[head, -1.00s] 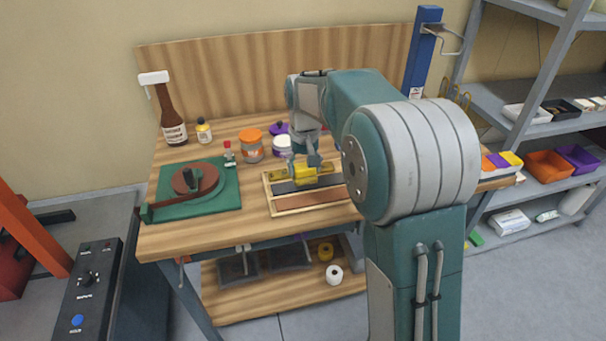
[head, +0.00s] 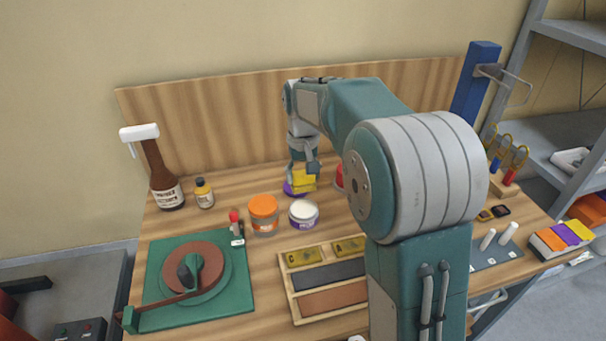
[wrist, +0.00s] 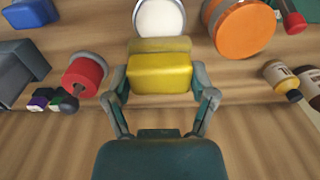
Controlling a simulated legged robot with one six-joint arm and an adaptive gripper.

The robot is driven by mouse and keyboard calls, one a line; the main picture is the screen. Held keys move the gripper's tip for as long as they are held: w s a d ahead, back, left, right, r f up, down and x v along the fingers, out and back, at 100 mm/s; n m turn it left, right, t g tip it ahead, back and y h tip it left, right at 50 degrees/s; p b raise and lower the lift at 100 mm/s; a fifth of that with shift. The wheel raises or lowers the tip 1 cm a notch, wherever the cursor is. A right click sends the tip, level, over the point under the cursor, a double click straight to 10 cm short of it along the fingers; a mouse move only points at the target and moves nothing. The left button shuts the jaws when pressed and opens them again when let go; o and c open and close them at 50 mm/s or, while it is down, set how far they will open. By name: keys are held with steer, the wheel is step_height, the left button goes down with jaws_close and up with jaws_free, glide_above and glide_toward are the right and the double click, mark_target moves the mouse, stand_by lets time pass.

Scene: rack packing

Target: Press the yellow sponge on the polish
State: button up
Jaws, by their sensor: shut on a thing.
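My gripper (wrist: 160,92) is shut on the yellow sponge (wrist: 160,73), with one finger at each side of it. In the head view the sponge (head: 303,181) hangs over the back of the bench, overlapping a purple lid (head: 291,189). The white-topped jar with a purple band (head: 303,216), which looks like the polish, stands open in front of it. Its pale contents (wrist: 160,17) show in the wrist view, just beyond the sponge. The sponge appears apart from the jar. The sponge's underside is hidden.
An orange-lidded jar (head: 263,212) stands left of the white-topped jar. A red object (head: 338,177) is partly hidden by my arm. A wooden tray (head: 291,300) holds yellow, dark and brown pieces in front. A green base with a disc (head: 150,270) is at left; bottles (head: 166,185) stand behind it.

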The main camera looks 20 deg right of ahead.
mark_target(303, 208)
steer(key=shift+a+f, duration=0.1)
steer(key=shift+f, duration=2.9)
steer(key=shift+f, duration=0.5)
steer(key=shift+r, duration=3.55)
steer(key=shift+s, duration=0.15)
